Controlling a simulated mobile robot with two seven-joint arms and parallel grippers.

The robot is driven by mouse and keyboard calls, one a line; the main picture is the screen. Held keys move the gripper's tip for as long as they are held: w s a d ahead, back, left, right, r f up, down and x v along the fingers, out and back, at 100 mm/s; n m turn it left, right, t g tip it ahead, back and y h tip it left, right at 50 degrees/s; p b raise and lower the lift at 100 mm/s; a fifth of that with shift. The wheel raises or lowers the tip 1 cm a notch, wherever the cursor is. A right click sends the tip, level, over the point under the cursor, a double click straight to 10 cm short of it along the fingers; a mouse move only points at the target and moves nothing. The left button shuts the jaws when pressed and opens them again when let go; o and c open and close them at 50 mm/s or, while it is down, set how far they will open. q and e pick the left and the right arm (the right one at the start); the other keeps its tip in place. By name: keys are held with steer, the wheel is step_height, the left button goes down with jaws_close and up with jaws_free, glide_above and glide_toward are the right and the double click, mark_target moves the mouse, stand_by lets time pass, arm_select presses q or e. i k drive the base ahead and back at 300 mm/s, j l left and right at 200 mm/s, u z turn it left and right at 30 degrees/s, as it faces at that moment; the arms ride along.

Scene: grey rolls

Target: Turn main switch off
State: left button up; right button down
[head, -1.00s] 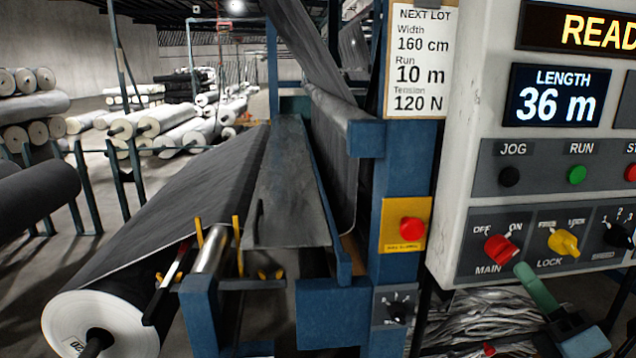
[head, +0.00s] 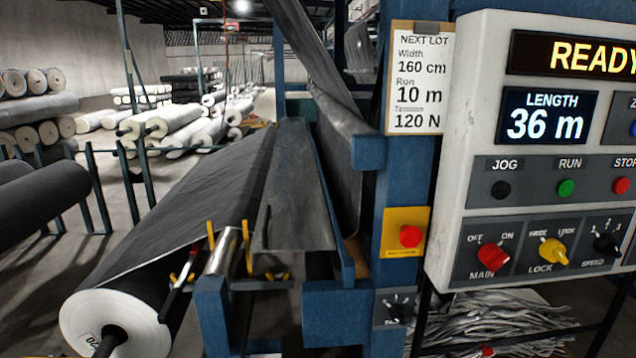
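The main switch (head: 492,258) is a red rotary knob at the lower left of the control panel (head: 462,130), in the head view. OFF is printed at its upper left, ON at its upper right and MAIN below it. The knob is small, and I cannot tell for certain which label it points at. Nothing touches or covers it. Neither of my grippers is in view.
A yellow LOCK knob (head: 553,252) and a black SPEED knob (head: 606,245) sit right of the switch. JOG, RUN and STOP buttons are above. A red button (head: 410,236) on a yellow plate is left of the panel.

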mark_target(490, 254)
steer(key=k+j+u, duration=0.95)
steer(key=j+u, duration=0.2)
steer(key=j, duration=0.15)
steer(key=z, duration=2.25)
